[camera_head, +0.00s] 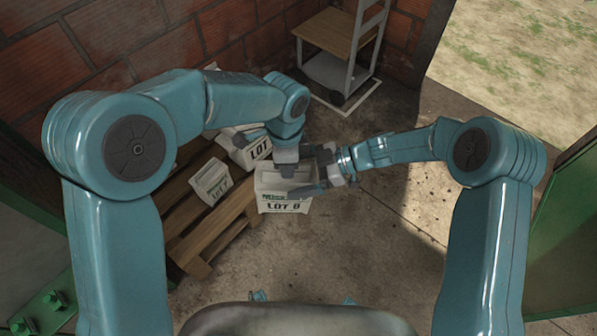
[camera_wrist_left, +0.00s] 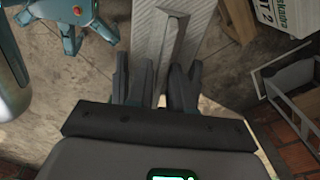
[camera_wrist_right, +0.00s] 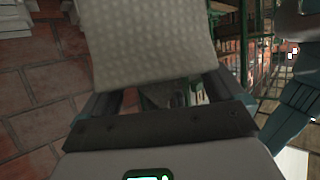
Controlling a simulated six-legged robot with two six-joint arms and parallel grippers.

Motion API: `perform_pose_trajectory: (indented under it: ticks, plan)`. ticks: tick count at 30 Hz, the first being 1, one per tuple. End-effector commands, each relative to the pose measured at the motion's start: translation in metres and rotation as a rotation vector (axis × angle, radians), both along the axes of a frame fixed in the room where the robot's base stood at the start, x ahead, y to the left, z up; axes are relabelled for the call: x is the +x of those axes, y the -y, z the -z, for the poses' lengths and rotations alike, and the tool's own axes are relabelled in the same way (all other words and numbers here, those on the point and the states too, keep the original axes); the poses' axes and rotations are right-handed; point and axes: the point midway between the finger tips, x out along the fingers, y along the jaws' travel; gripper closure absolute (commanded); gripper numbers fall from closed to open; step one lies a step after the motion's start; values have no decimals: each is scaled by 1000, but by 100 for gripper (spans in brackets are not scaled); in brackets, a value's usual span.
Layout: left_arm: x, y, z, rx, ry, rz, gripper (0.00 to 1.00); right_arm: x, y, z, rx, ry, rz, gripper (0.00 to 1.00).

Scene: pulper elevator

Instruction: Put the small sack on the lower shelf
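A white sack (camera_head: 283,206) with a "LOT" label hangs or rests between my two grippers in the head view, beside the pallet. My left gripper (camera_head: 288,172) is above it; in the left wrist view its fingers (camera_wrist_left: 157,80) are close together, one on each side of the upright ridge along the sack's top (camera_wrist_left: 172,45). My right gripper (camera_head: 318,178) is at the sack's right end, one finger along its front. In the right wrist view the sack (camera_wrist_right: 145,40) hides the fingertips, which are wide apart. The lower shelf (camera_head: 335,70) is on the cart at the back.
The cart has a wooden upper shelf (camera_head: 332,32) and a grey upright frame (camera_head: 367,45). A wooden pallet (camera_head: 215,238) at the left carries a smaller-looking white sack (camera_head: 211,182) and another labelled sack (camera_head: 250,152). The concrete floor (camera_head: 345,255) to the right is clear.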

Motion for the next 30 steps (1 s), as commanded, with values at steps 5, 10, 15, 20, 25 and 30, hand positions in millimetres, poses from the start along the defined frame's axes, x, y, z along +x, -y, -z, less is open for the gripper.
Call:
perform_pose_trajectory:
  ticks: [5, 10, 15, 20, 25, 30]
  plan:
    - [0, 0, 0, 0, 0, 0, 57, 1, 0, -2, 2, 1, 1, 79]
    - [0, 0, 0, 0, 0, 0, 57, 1, 0, -2, 2, 1, 1, 79]
    - [1, 0, -16, -2, 3, -1, 57, 1, 0, -2, 3, 1, 1, 79]
    - [1, 0, -49, -2, 4, 0, 57, 1, 0, -2, 2, 1, 1, 79]
    - [1, 1, -85, -2, 4, 1, 57, 1, 0, -2, 3, 1, 1, 79]
    - [1, 0, -109, -1, 1, -1, 57, 1, 0, -2, 2, 1, 1, 79]
